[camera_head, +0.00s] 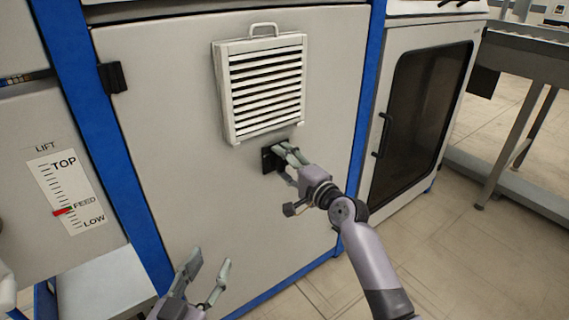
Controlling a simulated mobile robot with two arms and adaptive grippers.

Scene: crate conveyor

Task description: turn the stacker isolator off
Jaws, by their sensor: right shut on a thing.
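The stacker isolator (267,160) is a small black plate on the grey cabinet panel, just below the white louvred vent. My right gripper (284,156) is at it, its fingers shut on the isolator's handle. The fingers and wrist hide the handle, so its angle cannot be told. My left gripper (206,277) is at the bottom of the view, in front of the lower panel. Its fingers are apart and empty.
The vent (264,82) with a top handle stands out just above my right gripper. A lift scale (66,190) is at the left, its red pointer near FEED. A dark-windowed door (420,115) is at the right. Blue posts frame the panel (170,150).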

